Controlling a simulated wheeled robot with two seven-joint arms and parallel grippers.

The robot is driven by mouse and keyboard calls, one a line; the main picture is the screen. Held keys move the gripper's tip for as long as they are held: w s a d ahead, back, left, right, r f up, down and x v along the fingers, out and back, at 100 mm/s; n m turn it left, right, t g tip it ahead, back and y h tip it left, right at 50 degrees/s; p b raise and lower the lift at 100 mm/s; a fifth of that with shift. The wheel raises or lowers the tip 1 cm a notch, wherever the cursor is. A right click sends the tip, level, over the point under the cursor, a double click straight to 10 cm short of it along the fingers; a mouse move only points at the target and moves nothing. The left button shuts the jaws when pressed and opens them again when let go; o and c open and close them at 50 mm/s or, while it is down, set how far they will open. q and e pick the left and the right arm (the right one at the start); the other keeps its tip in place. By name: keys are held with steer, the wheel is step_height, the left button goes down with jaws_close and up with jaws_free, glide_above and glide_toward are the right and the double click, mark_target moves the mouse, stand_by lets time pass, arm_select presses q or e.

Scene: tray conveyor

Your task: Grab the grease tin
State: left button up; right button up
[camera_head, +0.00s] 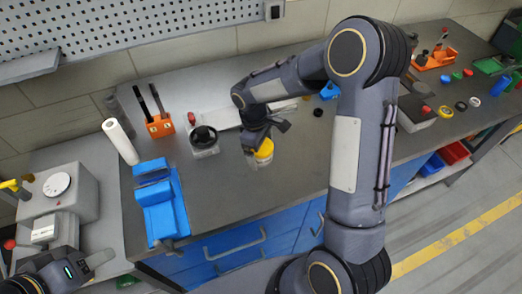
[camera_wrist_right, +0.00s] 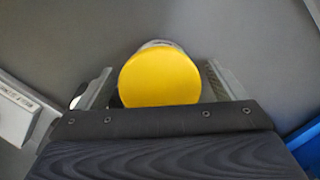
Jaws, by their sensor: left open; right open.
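The grease tin, with a round yellow lid (camera_head: 264,149), stands on the grey worktop near the middle of the head view. In the right wrist view its yellow lid (camera_wrist_right: 160,78) fills the space between the two fingers. My right gripper (camera_head: 259,154) is over the tin, open, with one finger on each side of it. A gap shows on the right side; contact on the left is unclear. The tin's lower body is mostly hidden. My left gripper (camera_head: 92,266) is open and empty at the lower left, far from the tin.
A blue vise (camera_head: 158,205), an orange tool holder (camera_head: 160,126) and a white roll (camera_head: 120,141) are further left. The worktop in front of the tin is clear.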

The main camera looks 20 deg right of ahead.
steer(key=shift+c, duration=0.2)
steer(key=c, duration=1.2)
steer(key=shift+c, duration=0.2)
steer(key=shift+r, duration=0.2)
